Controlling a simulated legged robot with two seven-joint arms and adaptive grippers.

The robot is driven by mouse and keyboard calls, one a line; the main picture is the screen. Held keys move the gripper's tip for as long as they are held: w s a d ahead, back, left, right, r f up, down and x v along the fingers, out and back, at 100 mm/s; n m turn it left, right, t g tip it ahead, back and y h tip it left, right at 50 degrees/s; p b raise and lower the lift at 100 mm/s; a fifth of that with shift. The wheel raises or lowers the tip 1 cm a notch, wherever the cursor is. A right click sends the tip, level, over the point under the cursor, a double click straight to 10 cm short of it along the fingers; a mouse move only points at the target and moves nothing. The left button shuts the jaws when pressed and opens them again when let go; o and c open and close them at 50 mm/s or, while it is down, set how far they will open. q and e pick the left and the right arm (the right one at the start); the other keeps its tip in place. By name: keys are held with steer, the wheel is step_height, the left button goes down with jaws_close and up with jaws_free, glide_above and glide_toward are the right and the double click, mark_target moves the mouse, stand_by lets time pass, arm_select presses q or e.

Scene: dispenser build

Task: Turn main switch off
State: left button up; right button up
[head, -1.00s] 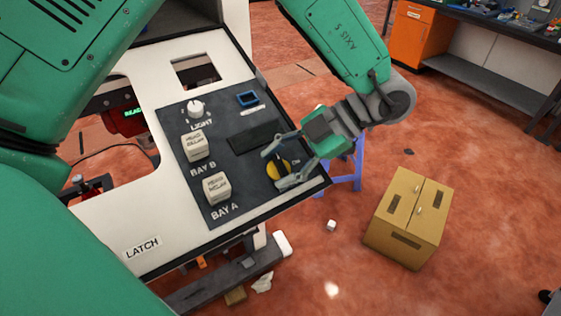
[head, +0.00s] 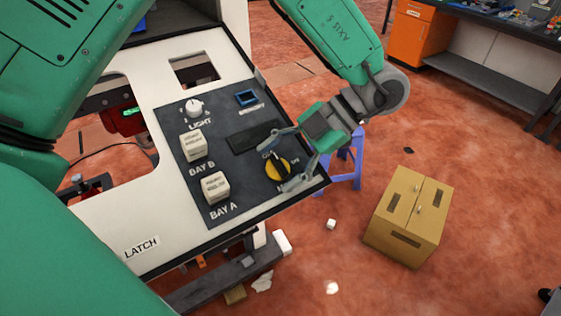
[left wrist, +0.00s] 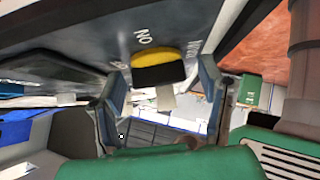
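The main switch is a round yellow knob (head: 277,168) with a black handle, on the dark panel (head: 222,116) near its lower right corner. It also shows in the left wrist view (left wrist: 158,57), with its black handle facing the camera. My left gripper (head: 277,165) is open, with one finger above the knob and one below it. In the left wrist view the fingers (left wrist: 163,92) stand on either side of the knob with gaps, and nothing is gripped. The lettering by the knob is partly hidden or too small to read fully. My right gripper is not in view.
A cardboard box (head: 408,218) and a blue stool (head: 345,165) stand on the floor to the right.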

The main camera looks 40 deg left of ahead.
arm_select(q)
steer(key=v, duration=1.2)
steer(key=shift+w, duration=0.15)
